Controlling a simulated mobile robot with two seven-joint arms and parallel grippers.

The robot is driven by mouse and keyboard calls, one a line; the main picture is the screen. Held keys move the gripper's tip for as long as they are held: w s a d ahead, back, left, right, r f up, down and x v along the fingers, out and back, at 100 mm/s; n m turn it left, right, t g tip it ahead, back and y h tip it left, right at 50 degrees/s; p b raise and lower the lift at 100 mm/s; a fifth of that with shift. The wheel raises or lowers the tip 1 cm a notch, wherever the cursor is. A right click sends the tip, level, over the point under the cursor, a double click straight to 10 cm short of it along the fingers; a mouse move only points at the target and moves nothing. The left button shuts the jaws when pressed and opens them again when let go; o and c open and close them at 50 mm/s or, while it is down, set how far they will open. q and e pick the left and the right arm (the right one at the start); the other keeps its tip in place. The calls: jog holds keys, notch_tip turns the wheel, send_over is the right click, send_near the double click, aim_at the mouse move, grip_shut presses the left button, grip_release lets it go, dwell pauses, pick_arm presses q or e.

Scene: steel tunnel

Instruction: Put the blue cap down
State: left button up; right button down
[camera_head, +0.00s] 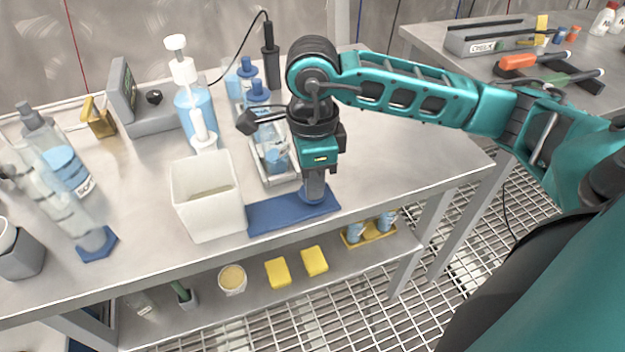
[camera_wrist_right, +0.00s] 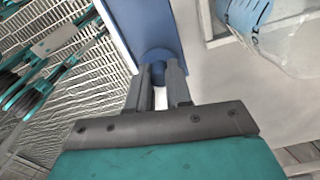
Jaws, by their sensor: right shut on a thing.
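My right gripper (camera_head: 316,190) points down over the right end of a blue mat (camera_head: 280,214) at the bench's front edge. It is shut on the blue cap (camera_wrist_right: 160,58), which shows between the fingertips in the right wrist view. The cap is low, at or just above the mat; I cannot tell whether it touches. The mat also shows in the right wrist view (camera_wrist_right: 140,22). My left gripper is not in view.
A white open bin (camera_head: 207,205) stands left of the mat. A tray (camera_head: 262,168) with blue-capped bottles is behind it. A pump bottle (camera_head: 188,92), a scale (camera_head: 150,115) and a clear cylinder (camera_head: 60,195) stand further left. The bench right of my gripper is clear.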

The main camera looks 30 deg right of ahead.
jog(key=shift+f, duration=0.2)
jog(key=shift+f, duration=0.15)
jog(key=c, duration=1.5)
grip_release()
jog(key=shift+f, duration=0.1)
jog(key=o, duration=0.5)
jog(key=shift+c, duration=0.2)
